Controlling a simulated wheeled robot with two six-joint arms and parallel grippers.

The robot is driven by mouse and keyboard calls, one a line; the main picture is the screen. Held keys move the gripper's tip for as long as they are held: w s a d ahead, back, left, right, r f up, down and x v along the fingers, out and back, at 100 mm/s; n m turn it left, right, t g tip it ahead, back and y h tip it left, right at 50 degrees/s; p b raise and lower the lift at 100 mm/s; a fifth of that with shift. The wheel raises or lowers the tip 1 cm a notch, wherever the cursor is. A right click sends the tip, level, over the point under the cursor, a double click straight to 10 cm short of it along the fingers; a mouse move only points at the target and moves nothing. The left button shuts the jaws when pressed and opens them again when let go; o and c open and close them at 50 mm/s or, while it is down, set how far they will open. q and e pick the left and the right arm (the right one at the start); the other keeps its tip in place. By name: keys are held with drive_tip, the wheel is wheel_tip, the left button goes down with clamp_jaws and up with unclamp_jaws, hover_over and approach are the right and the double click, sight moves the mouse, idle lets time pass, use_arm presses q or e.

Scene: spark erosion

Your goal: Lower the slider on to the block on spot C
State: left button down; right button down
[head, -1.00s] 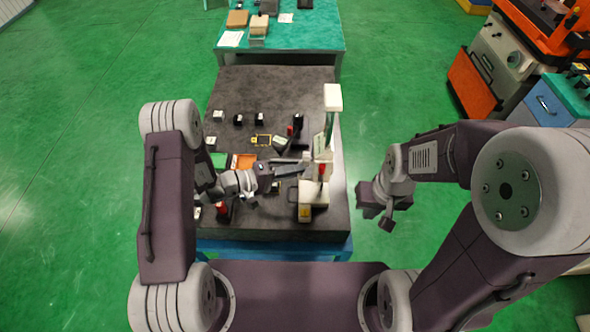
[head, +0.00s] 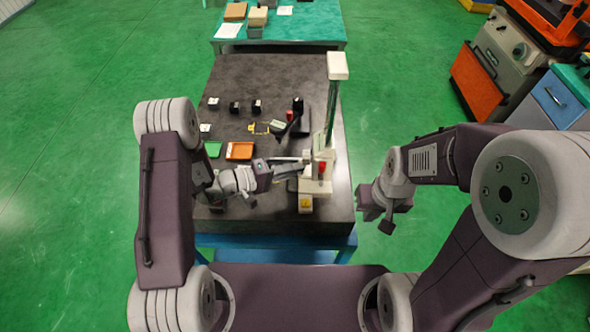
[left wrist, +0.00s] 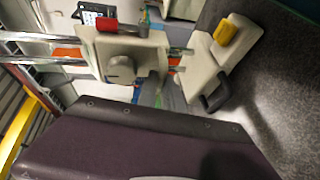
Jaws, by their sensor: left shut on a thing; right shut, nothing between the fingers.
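A cream stand (head: 306,203) with a yellow knob is on the dark tabletop, with a tall column (head: 331,112) and cream top. Its cream slider (head: 322,170) with a red knob is low on the column. In the left wrist view the slider (left wrist: 135,62) shows its red handle and grey knob, beside two bright rods (left wrist: 30,37) and a cream part with a yellow knob (left wrist: 227,30). My left gripper (head: 303,165) is shut at the slider; its fingertips are hard to make out. My right gripper (head: 374,208) is shut and empty, off the table's right side. I cannot identify the block or spot C.
Small dark blocks (head: 235,107) stand at the table's back left. A yellow-marked square (head: 259,128), an orange tray (head: 240,150), a green tray (head: 213,149) and a dark upright item (head: 298,110) lie behind my left gripper. A teal table (head: 300,28) stands beyond.

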use_arm(q)
drive_tip(key=c, duration=1.5)
unclamp_jaws()
drive_tip(key=shift+s+f, duration=0.15)
drive_tip(key=shift+f, duration=0.15)
drive_tip(key=shift+c, duration=0.2)
drive_tip(key=shift+o, duration=0.2)
drive_tip(key=shift+r, duration=0.1)
drive_tip(key=b+v, duration=0.3)
drive_tip(key=v, duration=0.6)
